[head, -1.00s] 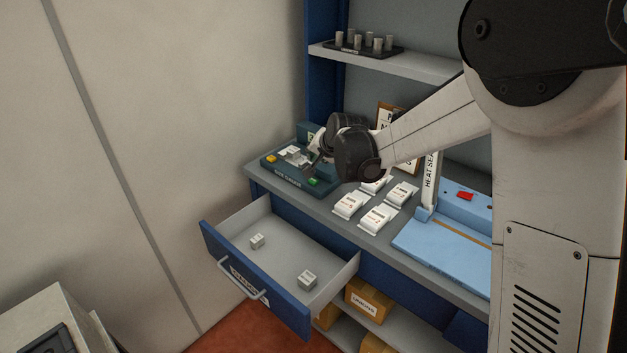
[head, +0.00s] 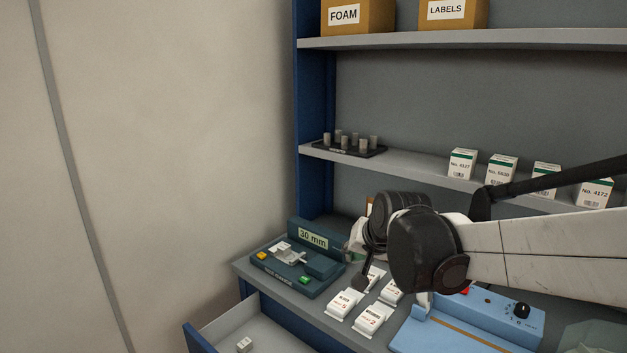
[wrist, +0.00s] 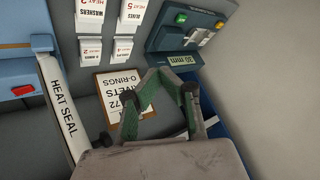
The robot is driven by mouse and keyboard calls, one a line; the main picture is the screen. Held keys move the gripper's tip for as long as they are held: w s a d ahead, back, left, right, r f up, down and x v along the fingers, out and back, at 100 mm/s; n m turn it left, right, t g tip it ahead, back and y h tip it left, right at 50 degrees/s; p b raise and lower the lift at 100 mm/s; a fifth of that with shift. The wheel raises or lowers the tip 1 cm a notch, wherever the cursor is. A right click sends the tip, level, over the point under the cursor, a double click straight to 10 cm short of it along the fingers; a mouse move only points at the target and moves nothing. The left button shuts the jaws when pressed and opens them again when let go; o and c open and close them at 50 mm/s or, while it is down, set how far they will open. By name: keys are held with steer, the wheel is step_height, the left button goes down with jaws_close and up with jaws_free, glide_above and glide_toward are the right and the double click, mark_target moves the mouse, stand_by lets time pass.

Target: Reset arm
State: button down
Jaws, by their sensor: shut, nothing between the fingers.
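My gripper (wrist: 160,77) is shut and empty; its green-edged fingers meet at the tips in the wrist view. In the head view my gripper (head: 360,262) hangs above the bench, just right of the dark green device with the 30 mm display (head: 313,239), apart from it. The device also shows in the wrist view (wrist: 180,60), beyond the fingertips. It has a yellow and a green button and a small pale piece on top. My wrist and forearm hide part of the bench behind them.
White labelled packets (head: 344,303) lie on the bench beneath my gripper. A blue heat sealer (head: 480,318) stands to their right. A drawer (head: 245,326) is open at front left, with a small grey block inside. A clipboard (wrist: 118,90) stands behind. Shelves hold small white boxes (head: 462,163) and a peg tray (head: 350,149).

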steer(key=s+d+f+n+h, duration=0.1)
steer(key=s+d, duration=0.4)
steer(key=s, duration=0.8)
steer(key=s+d+f+n+h, duration=0.1)
steer(key=s+d, duration=0.5)
steer(key=s, duration=0.7)
steer(key=shift+f+g, duration=0.2)
steer(key=shift+g, duration=0.2)
